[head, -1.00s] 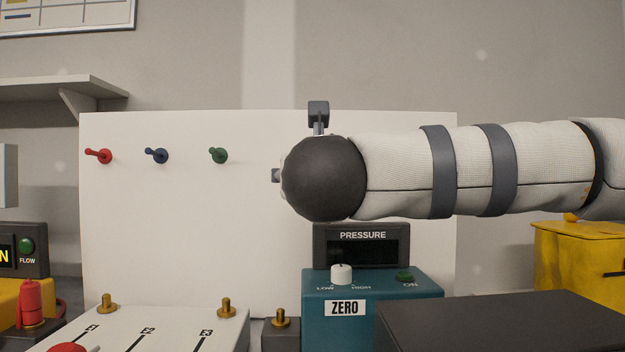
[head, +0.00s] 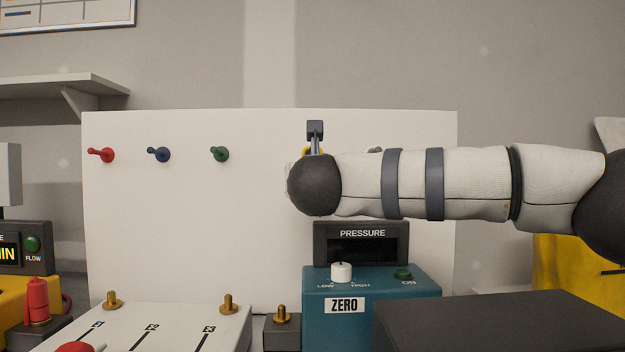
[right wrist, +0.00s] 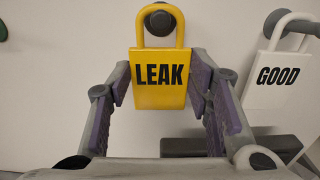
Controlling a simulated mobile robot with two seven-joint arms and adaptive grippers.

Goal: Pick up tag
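The yellow tag (right wrist: 160,82) marked LEAK hangs by its loop from a dark peg (right wrist: 160,20) on the white board. My right gripper (right wrist: 160,88) is open in the right wrist view, with one finger at each side edge of this tag. Little or no gap shows, and I cannot tell whether the pads touch it. A white tag (right wrist: 277,77) marked GOOD hangs to the right. In the head view my right arm hides the gripper and most of the tags; only a sliver of yellow (head: 305,150) shows. My left gripper is out of view.
The white board (head: 200,230) carries red (head: 103,155), blue (head: 160,154) and green (head: 220,153) pegs on the left, all bare. Below my arm stand the teal PRESSURE unit (head: 395,285) and a dark box (head: 500,325). A yellow container (head: 570,270) is at right.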

